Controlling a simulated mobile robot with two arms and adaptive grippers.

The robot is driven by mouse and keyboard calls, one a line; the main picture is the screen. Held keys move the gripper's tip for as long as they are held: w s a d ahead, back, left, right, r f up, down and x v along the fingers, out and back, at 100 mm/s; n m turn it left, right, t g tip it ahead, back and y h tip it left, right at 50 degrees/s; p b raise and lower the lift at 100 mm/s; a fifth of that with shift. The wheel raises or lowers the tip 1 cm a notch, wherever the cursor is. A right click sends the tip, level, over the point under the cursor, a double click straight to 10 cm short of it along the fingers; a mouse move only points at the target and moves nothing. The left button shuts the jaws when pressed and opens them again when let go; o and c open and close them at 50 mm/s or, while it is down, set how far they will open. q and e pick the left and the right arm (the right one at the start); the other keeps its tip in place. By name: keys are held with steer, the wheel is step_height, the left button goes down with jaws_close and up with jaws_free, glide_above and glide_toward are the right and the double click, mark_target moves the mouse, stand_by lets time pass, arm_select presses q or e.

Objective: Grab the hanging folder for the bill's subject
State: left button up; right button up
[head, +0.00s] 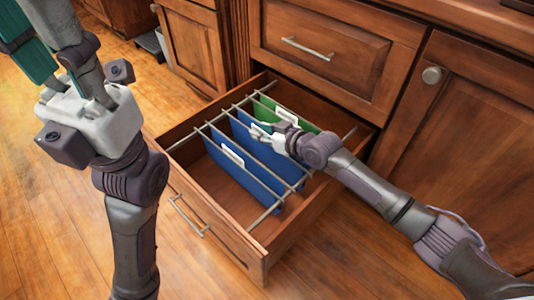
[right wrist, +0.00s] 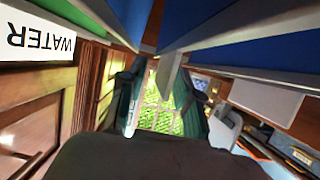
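An open drawer (head: 190,185) holds hanging folders on metal rails. A green folder (head: 305,125) with a white tab (head: 287,114) hangs at the back, with a middle blue folder (head: 240,130) and a front blue folder (head: 245,178) before it. In the right wrist view, the green folder's tab (right wrist: 36,44) reads WATER, upside down; the blue folders' tab text is unreadable. My right gripper (head: 272,138) is down at the folder tops, by the middle blue folder and the green one; its fingers' grip is unclear. My left gripper (head: 75,65) is raised at left, away from the drawer. No bill is visible.
A closed upper drawer (head: 320,55) sits above the open one, and a cabinet door (head: 450,160) stands at right. Wood floor (head: 50,230) lies open at the left and front.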

jaws_close()
stand_by(0.6)
